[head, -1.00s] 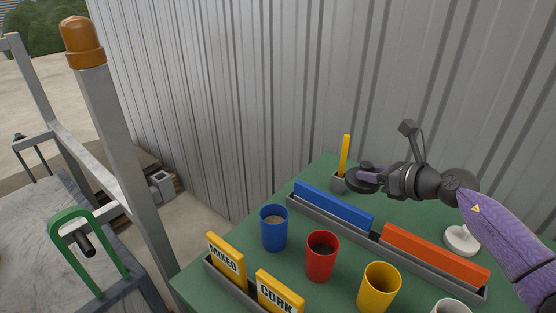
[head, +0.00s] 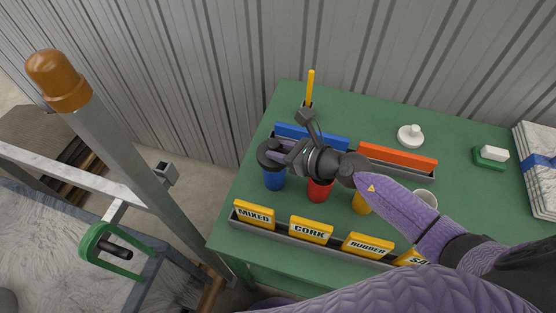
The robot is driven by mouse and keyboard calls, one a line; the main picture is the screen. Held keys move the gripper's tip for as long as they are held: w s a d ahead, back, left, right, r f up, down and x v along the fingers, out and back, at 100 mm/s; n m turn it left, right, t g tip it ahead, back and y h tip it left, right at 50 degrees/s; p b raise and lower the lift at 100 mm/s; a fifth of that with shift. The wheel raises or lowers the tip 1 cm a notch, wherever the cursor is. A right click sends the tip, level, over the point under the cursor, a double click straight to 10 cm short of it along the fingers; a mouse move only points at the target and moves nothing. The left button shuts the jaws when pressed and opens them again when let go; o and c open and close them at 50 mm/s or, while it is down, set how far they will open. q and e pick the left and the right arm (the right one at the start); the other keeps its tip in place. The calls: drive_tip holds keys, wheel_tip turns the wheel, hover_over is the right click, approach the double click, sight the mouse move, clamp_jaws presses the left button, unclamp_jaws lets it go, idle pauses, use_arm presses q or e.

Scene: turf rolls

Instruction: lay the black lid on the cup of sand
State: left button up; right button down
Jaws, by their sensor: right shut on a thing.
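My right gripper (head: 281,152) is shut on the black lid (head: 266,155). The lid is over the blue cup (head: 273,181) and hides its mouth; I cannot tell whether they touch. The red cup (head: 319,192) and yellow cup (head: 361,205) stand to the right, partly hidden by my right arm. A white cup (head: 427,197) stands further right, near a sign reading "SA" (head: 411,258), its end covered by my arm. The earlier view shows pale tan filling in the blue cup. My left gripper is out of view.
Signs for mixed (head: 254,214), cork (head: 311,230) and rubber (head: 368,245) line the green table's (head: 460,120) front. Blue (head: 311,137) and orange (head: 398,158) bars stand behind the cups. A white knobbed lid (head: 410,136) and a green-and-white block (head: 491,156) lie at right.

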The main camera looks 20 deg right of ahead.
wheel_tip(320, 180, down, 2)
drive_tip(key=shift+f+b, duration=0.25)
drive_tip(key=shift+b, duration=0.15)
drive_tip(key=shift+f, duration=0.1)
drive_tip(key=shift+r, duration=0.2)
drive_tip(key=shift+f+b, duration=0.45)
drive_tip(key=shift+f, duration=0.2)
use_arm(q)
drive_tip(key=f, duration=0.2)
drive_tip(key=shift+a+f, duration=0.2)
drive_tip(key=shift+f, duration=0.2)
use_arm(e)
drive_tip(key=shift+c, duration=2)
unclamp_jaws()
